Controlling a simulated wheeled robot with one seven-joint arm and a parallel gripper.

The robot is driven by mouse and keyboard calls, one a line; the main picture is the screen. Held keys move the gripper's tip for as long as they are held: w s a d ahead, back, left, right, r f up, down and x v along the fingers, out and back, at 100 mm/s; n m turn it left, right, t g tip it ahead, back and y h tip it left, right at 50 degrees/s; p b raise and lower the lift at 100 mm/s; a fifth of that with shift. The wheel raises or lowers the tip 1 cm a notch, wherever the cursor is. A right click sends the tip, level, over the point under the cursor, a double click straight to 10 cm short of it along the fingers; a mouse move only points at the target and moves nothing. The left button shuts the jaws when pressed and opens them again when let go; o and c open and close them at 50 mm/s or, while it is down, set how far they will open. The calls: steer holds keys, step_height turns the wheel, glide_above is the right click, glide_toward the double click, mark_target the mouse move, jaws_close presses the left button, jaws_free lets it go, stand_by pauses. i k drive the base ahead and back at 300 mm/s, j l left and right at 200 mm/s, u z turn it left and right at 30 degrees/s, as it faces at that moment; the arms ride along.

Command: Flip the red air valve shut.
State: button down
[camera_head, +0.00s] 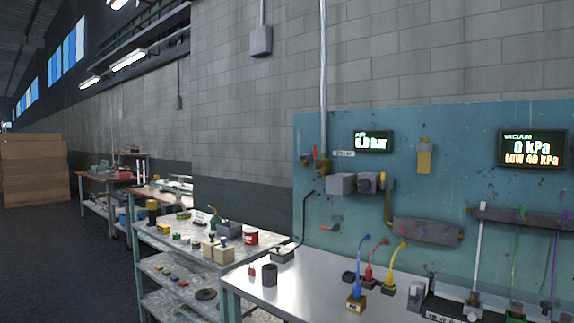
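On the left part of the teal wall panel (370,122), a brass-coloured valve body (322,166) sits on the grey vertical pipe (323,80). A small red lever (315,151) stands roughly upright on its left side. It is small here, so its exact angle is hard to tell. A small white label (343,153) is to its right. The green display (373,142) beside it reads 6.0 bar. My gripper and arm are not in view.
A metal workbench (310,285) stands below the panel, with blue, red and yellow torch-like pieces (370,262) and a dark cylinder (269,275). A regulator box (342,184) is mounted right of the valve. A cluttered shelf cart (185,250) stands left; dark floor (60,260) lies open beyond.

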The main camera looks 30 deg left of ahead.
mark_target(316, 166)
steer(key=u, duration=1.1)
steer(key=i+j, duration=0.55)
steer(key=j, duration=0.3)
steer(key=i+j, duration=0.3)
steer(key=i+j+z, duration=0.1)
steer(key=i+j, duration=0.2)
steer(key=j, duration=0.25)
steer(key=i+j, duration=0.25)
steer(key=j, duration=0.15)
steer(key=i+j, duration=0.25)
steer(key=j, duration=0.2)
steer(key=i+j, duration=0.3)
steer(key=j, duration=0.15)
steer(key=z, duration=0.05)
